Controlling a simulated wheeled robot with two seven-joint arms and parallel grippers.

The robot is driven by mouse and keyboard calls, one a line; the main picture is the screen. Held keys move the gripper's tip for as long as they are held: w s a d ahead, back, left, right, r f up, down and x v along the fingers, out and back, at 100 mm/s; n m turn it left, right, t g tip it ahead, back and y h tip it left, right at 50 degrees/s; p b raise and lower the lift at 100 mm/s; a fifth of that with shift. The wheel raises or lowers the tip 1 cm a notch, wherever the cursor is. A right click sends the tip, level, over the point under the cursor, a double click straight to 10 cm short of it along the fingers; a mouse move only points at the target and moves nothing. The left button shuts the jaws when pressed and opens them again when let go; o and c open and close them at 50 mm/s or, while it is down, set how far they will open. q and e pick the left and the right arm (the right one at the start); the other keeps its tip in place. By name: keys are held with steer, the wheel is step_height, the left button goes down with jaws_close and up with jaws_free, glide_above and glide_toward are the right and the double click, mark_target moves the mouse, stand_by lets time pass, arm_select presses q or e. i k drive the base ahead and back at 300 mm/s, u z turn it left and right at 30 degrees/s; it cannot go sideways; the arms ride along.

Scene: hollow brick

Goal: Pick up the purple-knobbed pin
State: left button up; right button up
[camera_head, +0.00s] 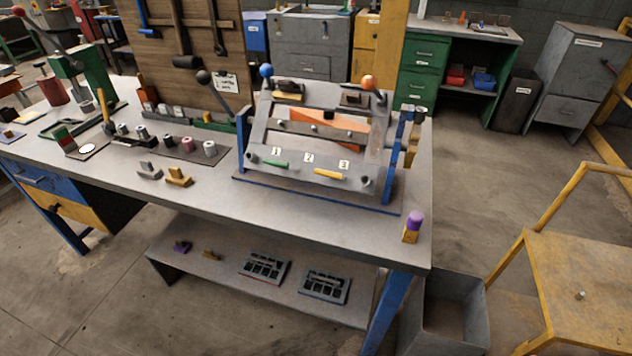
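The purple-knobbed pin (414,221) is at the front right corner of the grey workbench (330,219). Its purple knob is on top, and a small yellow-brown block (410,236) shows just below it. I cannot tell whether the pin sits in the block or stands on it. It appears upright, and nothing covers the knob. Neither of my grippers shows in the head view.
A grey fixture with a blue frame (318,196) and numbered slots stands left of the pin. Bench space between them is clear. A grey bin (452,290) stands on the floor below right, beside a yellow cart (585,270). Small parts (178,177) lie farther left.

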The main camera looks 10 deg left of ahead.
mark_target(415, 219)
steer(key=k, duration=1.2)
steer(key=u, duration=0.8)
steer(key=i, duration=1.2)
steer(key=z, duration=0.4)
